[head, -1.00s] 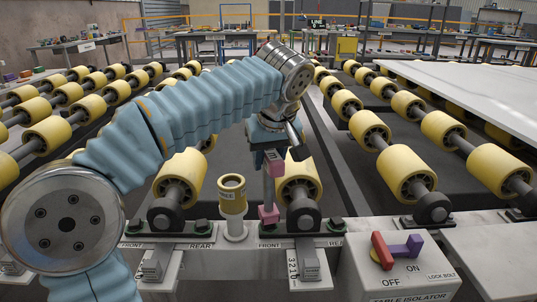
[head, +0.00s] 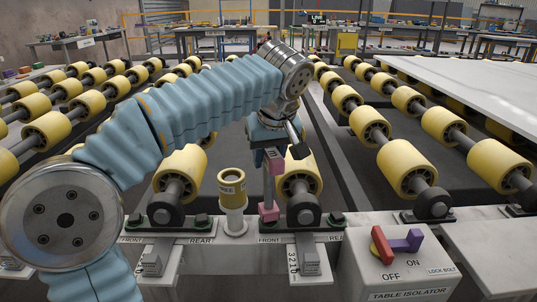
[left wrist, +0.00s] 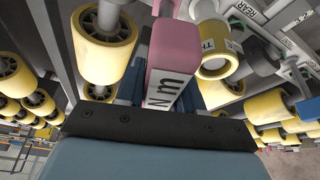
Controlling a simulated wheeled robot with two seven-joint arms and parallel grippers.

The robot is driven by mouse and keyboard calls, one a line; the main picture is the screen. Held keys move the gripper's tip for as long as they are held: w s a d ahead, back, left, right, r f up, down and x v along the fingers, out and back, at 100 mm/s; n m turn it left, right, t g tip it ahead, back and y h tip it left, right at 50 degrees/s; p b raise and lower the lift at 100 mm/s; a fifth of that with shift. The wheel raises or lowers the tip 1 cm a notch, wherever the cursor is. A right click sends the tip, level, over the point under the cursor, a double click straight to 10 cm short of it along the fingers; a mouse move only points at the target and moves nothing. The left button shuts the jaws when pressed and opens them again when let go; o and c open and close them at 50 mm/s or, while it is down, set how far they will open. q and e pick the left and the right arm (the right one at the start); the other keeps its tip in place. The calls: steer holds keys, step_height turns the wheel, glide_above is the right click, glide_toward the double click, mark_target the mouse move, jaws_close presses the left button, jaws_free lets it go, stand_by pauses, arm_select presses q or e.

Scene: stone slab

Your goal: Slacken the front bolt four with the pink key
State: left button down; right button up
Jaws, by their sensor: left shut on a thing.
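My left gripper (head: 271,146) is shut on the pink key, whose pink upper part (head: 274,163) shows just below it. The key stands about upright, with a grey shaft and a pink lower end (head: 268,213). That lower end is at the front bolt (head: 267,222) of the middle roller bracket, beside the FRONT label, and mostly hides the bolt. I cannot tell whether it is fully seated. In the left wrist view the pink key (left wrist: 174,52) rises from the jaws with a lettered pale face. My right gripper is out of view. No bolt number is readable.
A yellow cup-like holder (head: 231,189) stands just left of the key. The table isolator box (head: 398,268) with a red and purple switch is at the front right. Yellow rollers (head: 407,168) surround the arm. A white slab (head: 470,90) lies at the right.

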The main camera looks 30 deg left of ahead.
arm_select(q)
steer(key=shift+r, duration=0.1)
steer(key=shift+f+b, duration=0.5)
steer(key=shift+f, duration=0.35)
stand_by(0.3)
stand_by(0.3)
